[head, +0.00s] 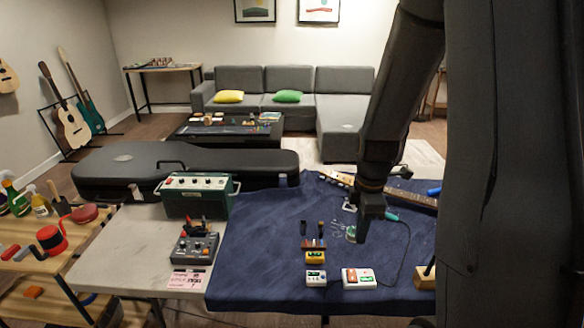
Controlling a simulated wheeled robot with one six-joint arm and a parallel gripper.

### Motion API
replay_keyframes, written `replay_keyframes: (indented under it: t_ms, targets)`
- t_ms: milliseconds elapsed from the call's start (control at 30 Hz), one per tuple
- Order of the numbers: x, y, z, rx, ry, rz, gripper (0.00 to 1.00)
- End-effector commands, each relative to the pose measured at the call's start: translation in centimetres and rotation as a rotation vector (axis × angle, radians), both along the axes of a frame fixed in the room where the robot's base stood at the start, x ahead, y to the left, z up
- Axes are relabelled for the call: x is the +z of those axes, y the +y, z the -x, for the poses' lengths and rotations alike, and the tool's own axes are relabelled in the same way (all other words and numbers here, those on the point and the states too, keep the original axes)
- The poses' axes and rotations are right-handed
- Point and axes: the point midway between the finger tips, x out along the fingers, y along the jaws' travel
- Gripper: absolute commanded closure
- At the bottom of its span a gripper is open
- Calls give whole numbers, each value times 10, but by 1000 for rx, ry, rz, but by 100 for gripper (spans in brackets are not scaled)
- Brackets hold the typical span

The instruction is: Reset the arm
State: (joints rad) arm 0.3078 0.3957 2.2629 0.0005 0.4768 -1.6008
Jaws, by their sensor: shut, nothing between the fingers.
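My gripper (362,238) hangs at the end of my dark arm above the blue cloth (262,245) on the work table. It points down, is shut and holds nothing. It appears over the back right part of the cloth, near a coiled wire and a teal-handled tool (391,217). I cannot tell its exact height above the cloth. My arm covers much of the right side of the view.
On the table are a green amplifier (197,195), a grey device (194,248), a yellow box (316,257) and white boxes (358,278). A guitar neck (410,197) lies behind my gripper. The cloth's left part is clear.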

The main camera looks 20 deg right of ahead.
Motion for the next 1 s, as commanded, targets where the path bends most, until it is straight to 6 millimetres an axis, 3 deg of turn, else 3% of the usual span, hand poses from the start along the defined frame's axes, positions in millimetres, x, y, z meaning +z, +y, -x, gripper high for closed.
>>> replay_keyframes:
  t_ms: [233, 700, 1000]
  targets:
    - [7, 20, 4, -150, -17, 2, 100]
    - [32, 108, 44, -988, -91, -50, 100]
    - [35, 131, 63, -1275, -103, -86, 100]
